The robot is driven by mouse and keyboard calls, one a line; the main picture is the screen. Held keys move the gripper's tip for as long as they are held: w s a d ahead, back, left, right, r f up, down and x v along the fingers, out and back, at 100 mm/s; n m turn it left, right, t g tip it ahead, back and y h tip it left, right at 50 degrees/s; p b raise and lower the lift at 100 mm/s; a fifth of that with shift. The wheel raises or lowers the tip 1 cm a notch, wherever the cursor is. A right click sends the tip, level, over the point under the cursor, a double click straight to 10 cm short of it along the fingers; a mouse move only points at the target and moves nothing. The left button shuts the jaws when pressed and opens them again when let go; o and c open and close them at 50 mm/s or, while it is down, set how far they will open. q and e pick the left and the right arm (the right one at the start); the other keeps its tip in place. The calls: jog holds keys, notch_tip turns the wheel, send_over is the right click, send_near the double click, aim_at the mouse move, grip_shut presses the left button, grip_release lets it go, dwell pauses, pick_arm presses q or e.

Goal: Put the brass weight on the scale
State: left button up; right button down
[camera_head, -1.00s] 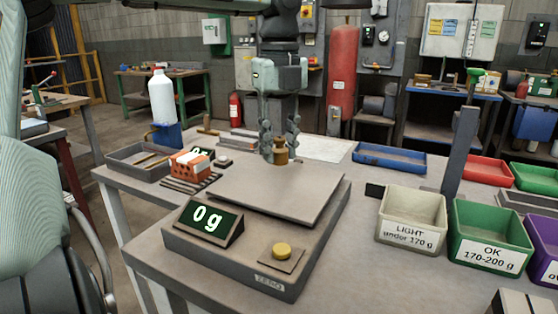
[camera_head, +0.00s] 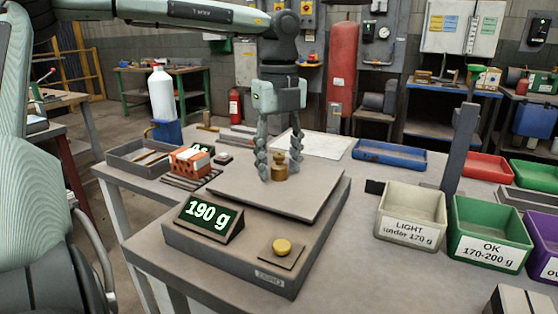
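The brass weight (camera_head: 279,169) stands upright on the back part of the grey plate of the scale (camera_head: 270,203). The scale's display (camera_head: 210,213) reads 190 g. My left gripper (camera_head: 279,174) points down with its two fingers apart, one on each side of the weight. A gap shows on the left of the weight; the right finger is close to it, and I cannot tell whether it touches. My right gripper is not in view.
A hollow orange brick (camera_head: 190,162) sits on dark bars left of the scale, near a grey tray (camera_head: 145,156). A white bin (camera_head: 411,218), a green bin (camera_head: 490,236) and a dark post (camera_head: 461,150) stand on the right.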

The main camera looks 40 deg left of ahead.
aim_at(279, 155)
pick_arm(q)
jog(key=shift+r, duration=0.15)
notch_tip(279, 155, up, 12)
dwell(0.7)
